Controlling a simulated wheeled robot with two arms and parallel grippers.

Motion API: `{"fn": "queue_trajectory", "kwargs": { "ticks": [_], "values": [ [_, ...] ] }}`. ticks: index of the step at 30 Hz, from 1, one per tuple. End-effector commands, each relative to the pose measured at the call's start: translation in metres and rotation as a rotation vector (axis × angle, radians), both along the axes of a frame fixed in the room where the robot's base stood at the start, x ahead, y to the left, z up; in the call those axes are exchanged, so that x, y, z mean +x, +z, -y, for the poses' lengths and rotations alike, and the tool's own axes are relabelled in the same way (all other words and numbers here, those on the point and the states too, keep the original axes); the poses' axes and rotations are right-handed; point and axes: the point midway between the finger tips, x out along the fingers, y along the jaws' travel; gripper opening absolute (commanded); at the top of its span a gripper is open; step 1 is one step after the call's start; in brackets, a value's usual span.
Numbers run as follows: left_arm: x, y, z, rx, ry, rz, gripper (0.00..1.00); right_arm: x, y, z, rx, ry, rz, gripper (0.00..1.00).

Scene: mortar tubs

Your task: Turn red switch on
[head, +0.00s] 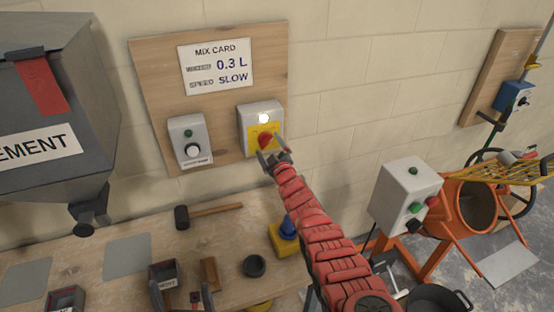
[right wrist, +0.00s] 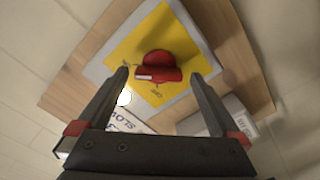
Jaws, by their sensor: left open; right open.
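The red switch (head: 266,140) is a rotary knob on a yellow plate, on a grey box (head: 247,116) with a lit white lamp (head: 264,118). In the right wrist view the red knob (right wrist: 157,60) lies between the fingers, its grip bar roughly crosswise with a pale mark at one end. Small lettering on the plate is too blurred to read surely. My right gripper (head: 273,156) is open in front of the switch, fingers either side of the knob (right wrist: 160,73); contact is unclear. My left gripper (head: 181,289) is open, low over the bench, partly cut off.
A cement hopper (head: 55,110) hangs at left. The bench holds a mallet (head: 205,214) and a dark round cup (head: 254,266). An orange mixer (head: 470,205) stands at right.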

Motion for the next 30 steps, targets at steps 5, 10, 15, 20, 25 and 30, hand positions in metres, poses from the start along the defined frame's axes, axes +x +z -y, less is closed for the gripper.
{"fn": "queue_trajectory", "kwargs": {
  "ticks": [5, 10, 15, 20, 25, 30],
  "values": [
    [0.0, 0.023, 0.0, 0.0, 0.0, 0.0, 0.99, -0.012, 0.004, 0.004, -0.002, 0.001, -0.002, 1.0],
    [0.0, 0.045, 0.0, 0.0, 0.0, 0.0, 0.99, -0.031, 0.008, 0.011, -0.001, -0.003, 0.002, 1.0],
    [0.0, 0.067, 0.0, 0.0, 0.0, 0.0, 0.99, -0.054, 0.007, 0.019, -0.001, -0.003, 0.0, 1.0],
    [0.0, 0.064, 0.0, 0.0, 0.0, 0.0, 0.99, -0.073, -0.001, 0.024, -0.003, -0.001, -0.002, 1.0],
    [0.0, 0.062, 0.0, 0.0, 0.0, 0.0, 0.99, -0.093, -0.005, 0.03, -0.006, -0.003, -0.004, 1.0],
    [0.0, 0.061, 0.0, 0.0, 0.0, 0.0, 0.99, -0.112, 0.0, 0.032, -0.008, 0.007, 0.004, 1.0]
  ]
}}
